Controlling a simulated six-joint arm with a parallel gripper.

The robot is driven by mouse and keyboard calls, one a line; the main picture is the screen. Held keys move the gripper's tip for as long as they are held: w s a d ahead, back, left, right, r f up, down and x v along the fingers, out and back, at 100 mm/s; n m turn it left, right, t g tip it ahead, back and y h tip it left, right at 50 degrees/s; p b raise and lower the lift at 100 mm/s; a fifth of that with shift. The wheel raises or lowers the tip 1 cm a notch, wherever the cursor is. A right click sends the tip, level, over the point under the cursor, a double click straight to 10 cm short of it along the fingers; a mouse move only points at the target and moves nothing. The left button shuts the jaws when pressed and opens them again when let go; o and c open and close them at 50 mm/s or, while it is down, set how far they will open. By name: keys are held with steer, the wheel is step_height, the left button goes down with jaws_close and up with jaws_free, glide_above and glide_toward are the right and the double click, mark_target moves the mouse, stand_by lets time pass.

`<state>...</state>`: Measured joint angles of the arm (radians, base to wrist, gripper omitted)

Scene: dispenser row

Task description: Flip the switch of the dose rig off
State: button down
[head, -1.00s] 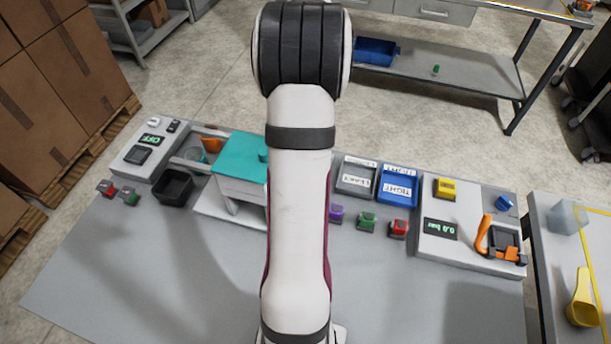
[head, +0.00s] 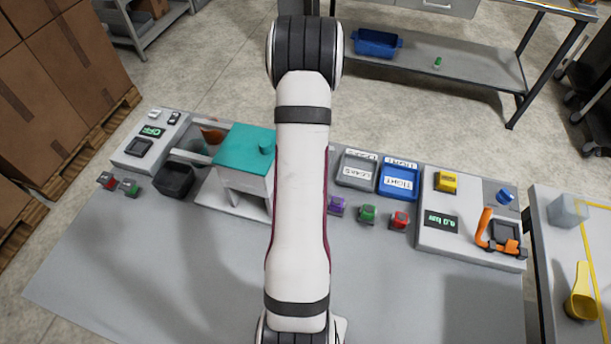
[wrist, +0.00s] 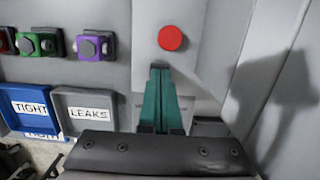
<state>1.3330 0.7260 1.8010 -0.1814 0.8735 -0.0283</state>
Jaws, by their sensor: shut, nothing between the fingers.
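The unit at the far left, which looks like the dose rig (head: 127,157), has a small display (head: 152,131) that seems to read OFF. A pale control (head: 154,114) and a dark control (head: 173,118) sit behind the display, and a dark square pad (head: 139,147) sits in front. I cannot tell which is the switch or its position. In the wrist view my gripper (wrist: 160,70) is shut and empty, its teal fingers together just below a round red button (wrist: 171,38) on a pale surface. The head view hides my gripper behind my arm.
A teal-topped white unit (head: 242,151) stands left of my arm, with a black bin (head: 174,181) beside it. A grey tray (head: 357,168) and a blue tray (head: 399,179) lie right. A gauge unit (head: 450,250) stands further right. The front table is mostly clear.

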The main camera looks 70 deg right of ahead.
steer(key=shift+a+f, duration=0.1)
steer(key=shift+f, duration=0.1)
stand_by(0.3)
steer(key=shift+d+r, duration=0.15)
steer(key=shift+d, duration=0.7)
steer(key=shift+r, duration=0.15)
step_height(320, 180, up, 14)
steer(key=d, duration=0.2)
steer(key=shift+f, duration=0.2)
